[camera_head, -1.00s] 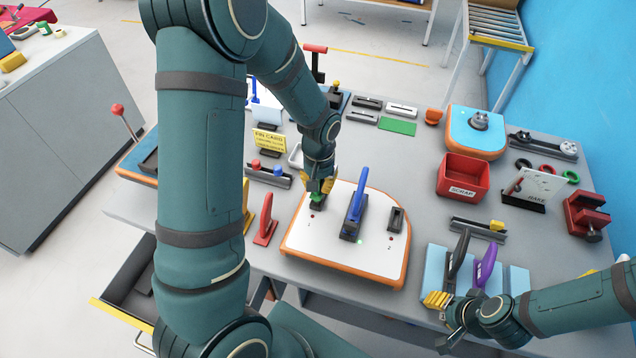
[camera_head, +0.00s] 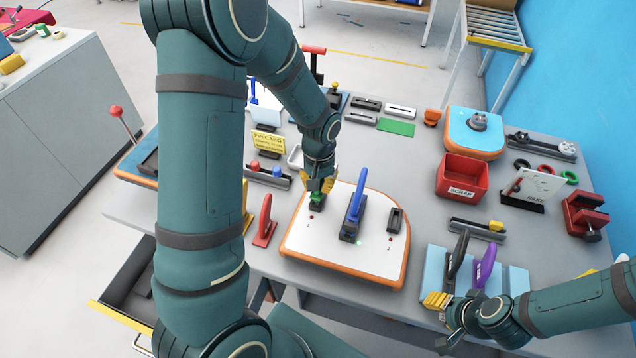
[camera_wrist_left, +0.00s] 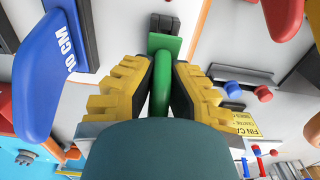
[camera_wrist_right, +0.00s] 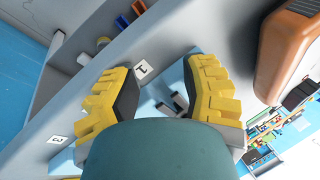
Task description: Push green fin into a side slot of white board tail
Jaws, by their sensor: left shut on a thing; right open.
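The white board tail (camera_head: 337,243) with an orange rim lies on the bench. A blue fin (camera_head: 356,199) stands upright in its middle slot. The right side slot (camera_head: 396,220) is an empty dark box. My left gripper (camera_head: 318,187) is shut on the green fin (camera_head: 317,199) at the left side slot. In the left wrist view the green fin (camera_wrist_left: 160,70) is between the yellow fingers, its base over the dark slot piece; how deep it sits I cannot tell. My right gripper (camera_head: 452,318) is open and empty by the bench's front edge; its spread fingers show in the right wrist view (camera_wrist_right: 165,95).
A black fin (camera_head: 457,262) and a purple fin (camera_head: 485,265) stand on a light blue rack at the front right. A red fin (camera_head: 265,222) stands left of the board. A red scrap bin (camera_head: 463,178) is at the right. Bare bench lies between bin and board.

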